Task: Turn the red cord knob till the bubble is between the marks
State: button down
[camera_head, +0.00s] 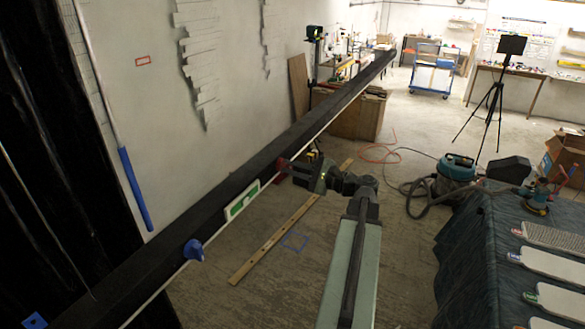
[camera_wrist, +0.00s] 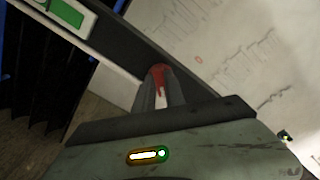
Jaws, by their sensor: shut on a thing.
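The red knob (camera_head: 283,164) sits on the front of the long black beam, and my gripper (camera_head: 289,168) is at it. In the wrist view, the red knob (camera_wrist: 158,74) shows between the two grey fingers of my gripper (camera_wrist: 158,92), which are shut on it. The level (camera_head: 242,200), a white frame with a green window, is on the beam just left of the knob. Part of the level (camera_wrist: 68,13) shows at the top left of the wrist view. The bubble and marks are too small or cut off to read.
The black beam (camera_head: 150,248) runs diagonally along the wall, with a pale cord at its lower edge. A blue knob (camera_head: 193,250) is further left on it. A wooden strip (camera_head: 272,240) lies on the floor below. A draped table (camera_head: 490,250) stands at right.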

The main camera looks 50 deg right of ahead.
jog(key=c, duration=1.4)
grip_release()
jog(key=v, duration=0.8)
jog(key=shift+w, duration=0.1)
